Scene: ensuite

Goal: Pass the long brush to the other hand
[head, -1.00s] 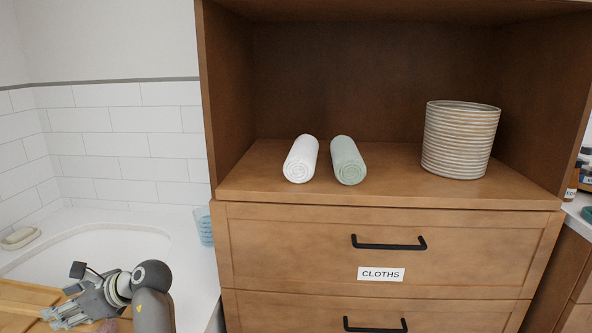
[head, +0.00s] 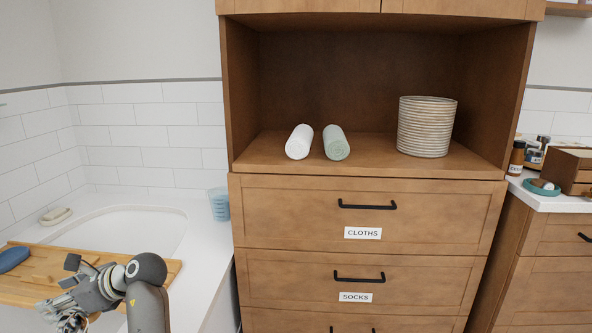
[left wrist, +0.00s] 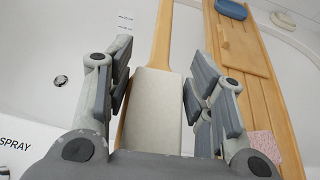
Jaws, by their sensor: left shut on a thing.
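The long brush shows in the left wrist view, with a wooden handle (left wrist: 162,36) running up the picture and a pale block-like head (left wrist: 153,108) between my fingers. My left gripper (left wrist: 157,92) is shut on the brush at its head. In the head view my left gripper (head: 66,310) is at the lower left, over the bath area, with its fingers near the bottom edge. I cannot make out the brush in the head view. My right gripper is not in view.
A wooden bath tray (head: 150,272) lies across the white bathtub, with a blue oval item (head: 12,258) on it. A blue cup (head: 219,204) stands on the tub rim beside the wooden cabinet (head: 370,222). Rolled cloths (head: 299,142) and a ribbed basket (head: 426,127) fill its shelf.

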